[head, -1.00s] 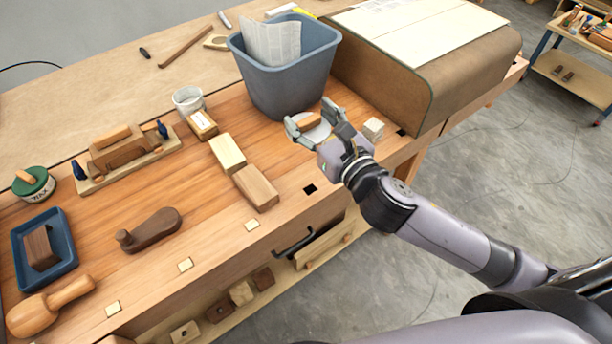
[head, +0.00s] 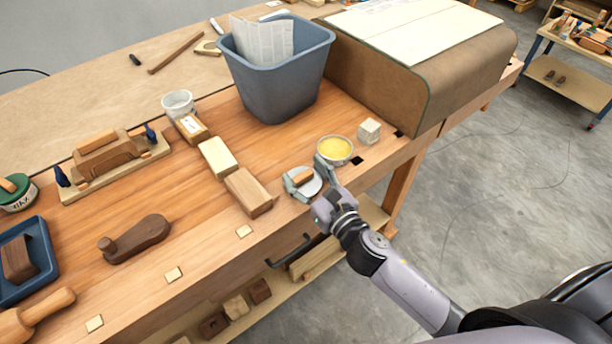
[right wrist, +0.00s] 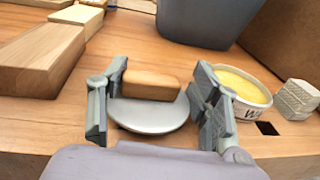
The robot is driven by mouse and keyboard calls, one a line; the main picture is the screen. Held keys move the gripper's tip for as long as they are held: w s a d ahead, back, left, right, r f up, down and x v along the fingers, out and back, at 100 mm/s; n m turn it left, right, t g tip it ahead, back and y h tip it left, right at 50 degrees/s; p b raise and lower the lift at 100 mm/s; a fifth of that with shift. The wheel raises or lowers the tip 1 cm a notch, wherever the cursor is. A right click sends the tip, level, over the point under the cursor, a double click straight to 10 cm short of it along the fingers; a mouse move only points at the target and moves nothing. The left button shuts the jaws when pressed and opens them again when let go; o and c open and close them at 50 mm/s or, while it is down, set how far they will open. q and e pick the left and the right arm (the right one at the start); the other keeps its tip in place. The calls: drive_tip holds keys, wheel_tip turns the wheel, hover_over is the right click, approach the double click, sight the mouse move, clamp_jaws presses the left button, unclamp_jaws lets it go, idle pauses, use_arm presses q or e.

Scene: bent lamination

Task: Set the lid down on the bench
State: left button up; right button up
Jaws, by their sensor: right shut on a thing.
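The lid (head: 309,188) is a silvery disc with a wooden block handle (head: 302,176). My right gripper (head: 306,175) is shut on this handle. In the right wrist view the lid (right wrist: 150,117) hangs level between the two fingers, at or just above the bench top; I cannot tell whether it touches. The open round tin (head: 335,151) with yellow content stands just beyond and to the right of the gripper; it also shows in the right wrist view (right wrist: 240,88). The wooden bench (head: 215,205) lies below. My left gripper is not in view.
Wooden blocks (head: 247,193) lie left of the lid. A blue-grey bin (head: 275,80) stands behind, and a small pale block (head: 369,131) lies right of the tin. The bench's front edge is close, with a dark square hole beside the tin.

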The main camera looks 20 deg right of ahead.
drive_tip(key=o, duration=0.5)
drive_tip(key=shift+f, duration=0.15)
drive_tip(key=shift+c, duration=0.2)
drive_tip(key=o, duration=0.5)
drive_tip(key=shift+r, duration=0.3)
drive_tip(key=shift+s+d+f, duration=0.1)
drive_tip(key=shift+s+f, duration=0.1)
drive_tip(key=shift+s, duration=0.15)
drive_tip(key=shift+b+v, duration=1.55)
drive_tip(key=shift+v, duration=4.1)
